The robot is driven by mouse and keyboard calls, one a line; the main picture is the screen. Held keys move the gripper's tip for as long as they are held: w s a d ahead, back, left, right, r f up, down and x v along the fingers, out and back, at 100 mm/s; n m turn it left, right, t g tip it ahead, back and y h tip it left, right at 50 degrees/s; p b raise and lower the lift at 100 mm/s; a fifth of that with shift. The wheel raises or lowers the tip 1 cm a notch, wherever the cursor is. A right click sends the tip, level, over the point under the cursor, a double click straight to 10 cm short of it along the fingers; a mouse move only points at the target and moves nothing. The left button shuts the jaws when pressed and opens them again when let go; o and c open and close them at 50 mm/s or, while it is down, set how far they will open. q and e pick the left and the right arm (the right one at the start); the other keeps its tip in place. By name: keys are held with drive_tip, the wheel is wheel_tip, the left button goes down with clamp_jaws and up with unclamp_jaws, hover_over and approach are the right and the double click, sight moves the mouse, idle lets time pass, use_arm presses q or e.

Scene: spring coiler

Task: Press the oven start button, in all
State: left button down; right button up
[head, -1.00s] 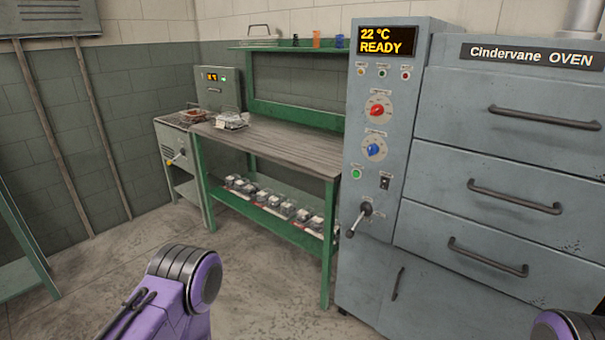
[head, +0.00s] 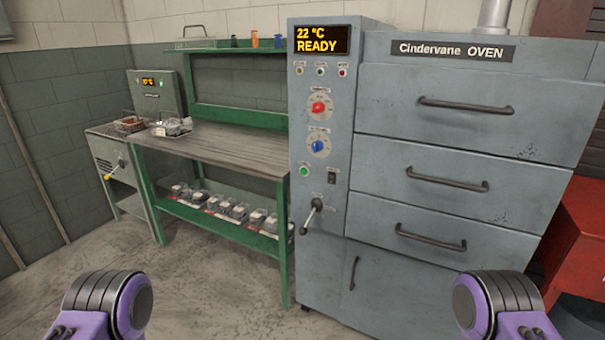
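The grey Cindervane oven (head: 455,130) stands ahead, right of centre. Its display (head: 321,40) reads "22 °C READY" in yellow. Below it on the control panel are three small lamps, a red knob (head: 318,107) and a blue knob (head: 319,146). A green round button (head: 304,171) sits lower left, beside a black rocker switch (head: 332,178). The labels are too small to read, so I cannot tell for sure which control is the start button. A lever handle (head: 312,215) is below. Only purple and black parts of my two arms show at the bottom; both grippers are out of view.
A green workbench (head: 215,147) stands left of the oven, with several small units on its lower shelf. A grey cabinet (head: 118,165) with a control box (head: 153,94) stands further left. A red cabinet (head: 580,235) is at the far right. The floor (head: 215,285) in front is clear.

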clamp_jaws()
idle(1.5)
